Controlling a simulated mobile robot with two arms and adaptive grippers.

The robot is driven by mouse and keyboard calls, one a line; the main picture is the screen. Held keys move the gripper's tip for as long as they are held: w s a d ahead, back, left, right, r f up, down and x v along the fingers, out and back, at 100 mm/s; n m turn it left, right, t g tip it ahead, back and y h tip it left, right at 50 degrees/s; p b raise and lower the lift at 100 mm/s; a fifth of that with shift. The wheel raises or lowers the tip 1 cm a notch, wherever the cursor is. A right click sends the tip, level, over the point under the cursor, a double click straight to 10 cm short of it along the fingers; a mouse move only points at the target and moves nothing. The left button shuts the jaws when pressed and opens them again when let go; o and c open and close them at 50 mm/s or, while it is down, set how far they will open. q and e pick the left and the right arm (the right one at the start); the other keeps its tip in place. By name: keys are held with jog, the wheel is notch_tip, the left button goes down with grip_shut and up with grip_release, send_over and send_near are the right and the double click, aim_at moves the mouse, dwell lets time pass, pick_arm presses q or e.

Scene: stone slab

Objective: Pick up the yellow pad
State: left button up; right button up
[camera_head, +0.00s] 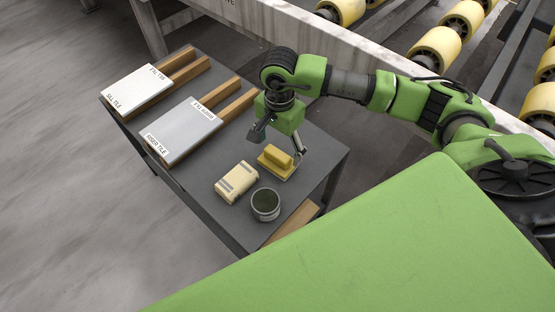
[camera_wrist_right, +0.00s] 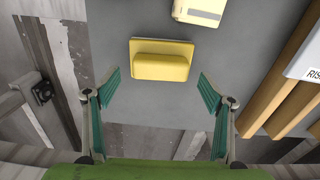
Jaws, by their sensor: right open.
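The yellow pad (camera_head: 277,160) lies on the dark grey table. It has a flat base with a raised grip bar along it. It also shows in the right wrist view (camera_wrist_right: 161,61), ahead of the fingertips. My right gripper (camera_head: 279,140) is just above and behind the pad in the head view. Its fingers (camera_wrist_right: 158,88) are spread wide, with nothing between them, and do not touch the pad. My left gripper is not in view.
A cream block (camera_head: 237,182) and a round tin (camera_head: 266,204) with dark contents stand close to the pad on the table (camera_head: 210,188). Two pale tiles (camera_head: 138,91) (camera_head: 183,130) lie on wooden strips to the left. A roller conveyor (camera_head: 440,50) runs behind.

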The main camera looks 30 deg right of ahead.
aim_at(278, 152)
notch_tip(278, 152, down, 3)
jog(key=shift+a+f, duration=0.1)
jog(key=c, duration=1.2)
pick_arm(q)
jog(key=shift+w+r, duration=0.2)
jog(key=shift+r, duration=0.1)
pick_arm(e)
jog(key=shift+c, duration=0.2)
